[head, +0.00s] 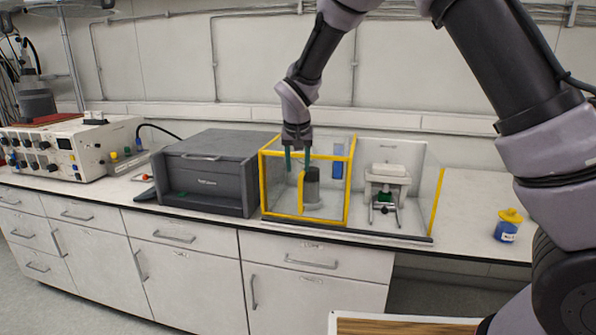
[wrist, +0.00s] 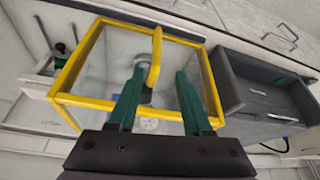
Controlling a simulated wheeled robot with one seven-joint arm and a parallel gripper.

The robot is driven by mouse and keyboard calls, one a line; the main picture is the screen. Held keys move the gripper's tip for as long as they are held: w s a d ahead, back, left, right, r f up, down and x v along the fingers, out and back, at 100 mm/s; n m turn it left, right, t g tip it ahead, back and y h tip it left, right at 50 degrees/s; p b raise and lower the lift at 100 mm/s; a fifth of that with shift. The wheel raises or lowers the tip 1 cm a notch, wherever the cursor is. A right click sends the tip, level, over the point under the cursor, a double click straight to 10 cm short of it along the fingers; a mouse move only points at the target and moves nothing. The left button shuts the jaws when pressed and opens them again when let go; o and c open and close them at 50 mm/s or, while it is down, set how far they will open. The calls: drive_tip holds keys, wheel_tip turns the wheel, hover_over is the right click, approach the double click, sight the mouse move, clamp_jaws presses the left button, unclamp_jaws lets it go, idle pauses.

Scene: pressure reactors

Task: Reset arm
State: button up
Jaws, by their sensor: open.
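My gripper (head: 297,165) hangs from my arm at the yellow-framed clear enclosure (head: 350,185), fingers pointing down. In the wrist view its two green fingers (wrist: 158,100) are apart with nothing held between them. The enclosure (wrist: 88,62) shows a yellow handle (wrist: 156,58) that appears between and beyond the fingertips. A dark grey cylinder (head: 312,187) stands behind the enclosure's front panel. I cannot tell whether the fingers touch the frame.
A dark grey box unit (head: 205,170) stands left of the enclosure, beside a beige control unit (head: 75,150). A white device (head: 387,185) stands right of it. A blue jar with yellow lid (head: 507,228) sits farther right; the counter (head: 470,205) between is clear.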

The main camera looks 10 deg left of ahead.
drive_tip(key=shift+d+r, duration=0.1)
drive_tip(key=s+d+r+m+y, duration=0.1)
drive_tip(key=s+d+r+m, duration=0.15)
drive_tip(key=d+r, duration=0.7)
drive_tip(key=s+d+r+m+y, duration=0.1)
drive_tip(key=s+d+r, duration=0.45)
drive_tip(key=d, duration=0.75)
drive_tip(key=s+d+r+t, duration=0.1)
drive_tip(key=s+d+r, duration=0.2)
drive_tip(key=s+d, duration=0.3)
drive_tip(key=s+d+r+m+t, duration=0.1)
drive_tip(key=s+d+r, duration=0.2)
drive_tip(key=s+d, duration=0.3)
drive_tip(key=s, duration=0.5)
drive_tip(key=shift+s+t, duration=0.15)
drive_tip(key=shift+t, duration=0.15)
drive_tip(key=shift+d+m, duration=0.1)
drive_tip(key=shift+m, duration=0.15)
